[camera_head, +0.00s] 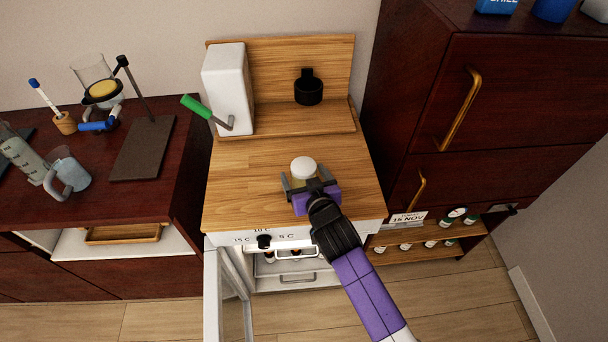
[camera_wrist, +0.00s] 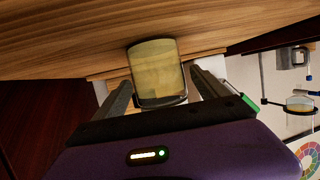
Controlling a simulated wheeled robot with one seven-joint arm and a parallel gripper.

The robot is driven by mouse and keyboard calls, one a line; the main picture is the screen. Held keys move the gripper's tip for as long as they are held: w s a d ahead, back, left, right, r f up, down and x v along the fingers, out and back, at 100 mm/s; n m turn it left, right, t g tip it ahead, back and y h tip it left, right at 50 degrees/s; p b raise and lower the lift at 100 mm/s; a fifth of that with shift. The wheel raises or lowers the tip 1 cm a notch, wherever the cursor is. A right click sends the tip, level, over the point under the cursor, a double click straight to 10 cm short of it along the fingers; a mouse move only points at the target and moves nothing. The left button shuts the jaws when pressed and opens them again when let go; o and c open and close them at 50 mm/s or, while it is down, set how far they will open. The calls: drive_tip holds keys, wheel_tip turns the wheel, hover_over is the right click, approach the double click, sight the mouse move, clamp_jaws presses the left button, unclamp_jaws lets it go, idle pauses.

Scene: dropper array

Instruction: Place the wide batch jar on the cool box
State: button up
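The jar with a white lid (camera_head: 303,166) is on or just above the wooden top of the cool box (camera_head: 245,185), near its front. In the wrist view its yellowish body (camera_wrist: 158,72) is between my fingers. My gripper (camera_head: 305,182) reaches in from the front with one finger on each side of the jar. Gaps show between the fingers and the jar in the wrist view, so it looks open. The cool box has a white front with temperature marks and a dial (camera_head: 264,241). Its door (camera_head: 228,295) hangs open at the lower left.
A white device with a green-handled crank (camera_head: 225,90) and a black cup holder (camera_head: 308,88) stand at the back of the wooden top. A dark bench at left holds glassware and a stand (camera_head: 142,148). A dark cabinet (camera_head: 500,100) and a low shelf of small jars (camera_head: 425,247) are right.

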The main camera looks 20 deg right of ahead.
drive_tip(key=shift+s+r, duration=0.1)
drive_tip(key=shift+r, duration=0.1)
drive_tip(key=b+v, duration=0.1)
drive_tip(key=v, duration=1)
drive_tip(key=shift+s, duration=0.4)
drive_tip(key=s+f+y, duration=0.1)
drive_tip(key=s+f, duration=0.1)
drive_tip(key=s, duration=0.7)
drive_tip(key=s+r, duration=0.4)
drive_tip(key=s, duration=0.7)
drive_tip(key=s+r+n+t, duration=0.1)
drive_tip(key=s+r, duration=0.3)
drive_tip(key=s, duration=0.8)
drive_tip(key=shift+s+d+r+y, duration=0.25)
drive_tip(key=shift+s+d+y, duration=0.05)
drive_tip(key=shift+d+y, duration=0.1)
